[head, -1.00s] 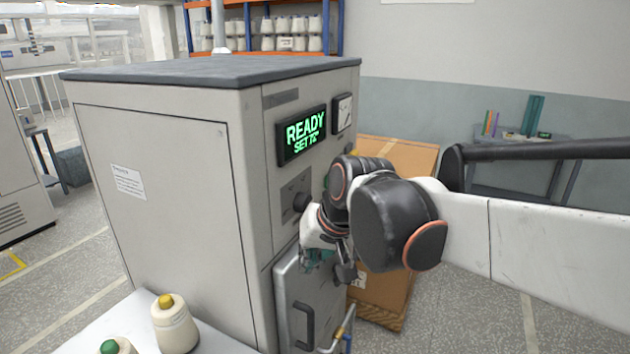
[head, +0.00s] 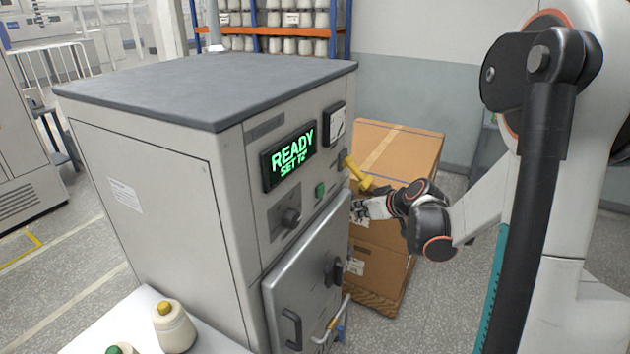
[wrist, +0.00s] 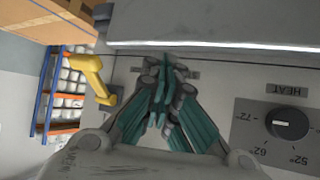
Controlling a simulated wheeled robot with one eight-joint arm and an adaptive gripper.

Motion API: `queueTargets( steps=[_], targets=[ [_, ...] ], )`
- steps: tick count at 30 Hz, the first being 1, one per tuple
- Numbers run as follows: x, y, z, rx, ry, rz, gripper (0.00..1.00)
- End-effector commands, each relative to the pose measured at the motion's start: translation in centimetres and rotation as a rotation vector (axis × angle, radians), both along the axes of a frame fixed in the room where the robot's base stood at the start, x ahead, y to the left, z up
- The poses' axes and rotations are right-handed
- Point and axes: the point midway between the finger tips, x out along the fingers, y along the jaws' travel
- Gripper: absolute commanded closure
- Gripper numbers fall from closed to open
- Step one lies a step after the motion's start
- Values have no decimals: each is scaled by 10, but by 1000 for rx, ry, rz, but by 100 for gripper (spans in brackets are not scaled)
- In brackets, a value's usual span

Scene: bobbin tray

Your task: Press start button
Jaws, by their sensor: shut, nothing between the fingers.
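The grey machine (head: 160,190) has a screen (head: 290,158) reading READY and SET 72 in green. A round green button (head: 320,190) sits on its front panel, below the screen and right of the heat knob (head: 290,217). My gripper (head: 358,209) is in front of the panel, right of the button in the head view. In the wrist view, its teal fingers (wrist: 163,95) are closed together and empty, pointing at the panel. The knob shows there too (wrist: 287,123), right of the fingers. No green button shows in the wrist view; the fingers may hide it.
A yellow lever (head: 357,176) sticks out of the panel near my gripper; it also shows in the wrist view (wrist: 93,78). The steel door (head: 306,270) below has a dark handle. Cardboard boxes (head: 395,155) stand behind. Yarn cones are at the lower left.

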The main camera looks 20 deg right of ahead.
Motion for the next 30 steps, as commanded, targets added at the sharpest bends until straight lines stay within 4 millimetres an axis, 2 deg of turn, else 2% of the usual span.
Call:
queueTargets(
  steps=[4,17,30],
  targets=[
    [-1,-10,0,-21,-17,2,100],
    [2,-7,-1,-22,-18,4,100],
    [42,25,0,-23,-17,7,100]
  ],
)
